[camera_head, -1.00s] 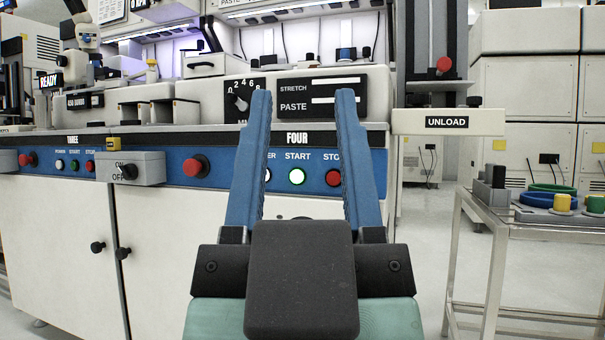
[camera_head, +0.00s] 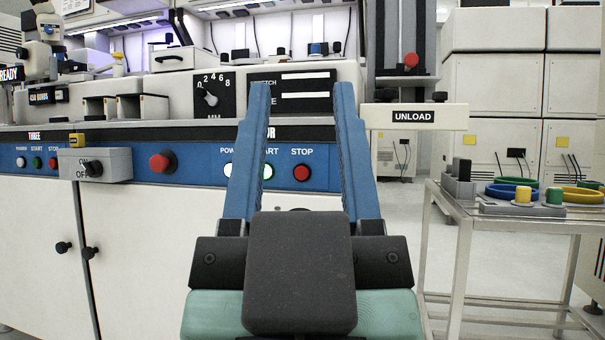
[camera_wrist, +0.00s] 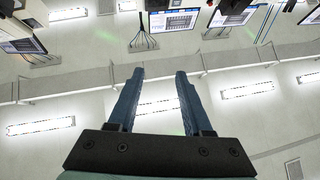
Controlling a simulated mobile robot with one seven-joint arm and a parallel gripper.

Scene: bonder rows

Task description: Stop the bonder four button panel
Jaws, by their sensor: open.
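The blue button panel of bonder four (camera_head: 330,169) runs along the front of the white machine. The FOUR label is partly covered too. My gripper (camera_head: 301,95) is open and empty, in front of the panel and apart from it. In the wrist view my gripper (camera_wrist: 160,78) points up towards ceiling lamps and hanging screens.
A large red button (camera_head: 163,162) and a grey ON/OFF switch box (camera_head: 118,164) stick out left of the panel. Bonder three's buttons (camera_head: 37,162) lie farther left. An UNLOAD arm (camera_head: 445,117) juts out at right. A metal trolley (camera_head: 450,205) stands at right with floor between.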

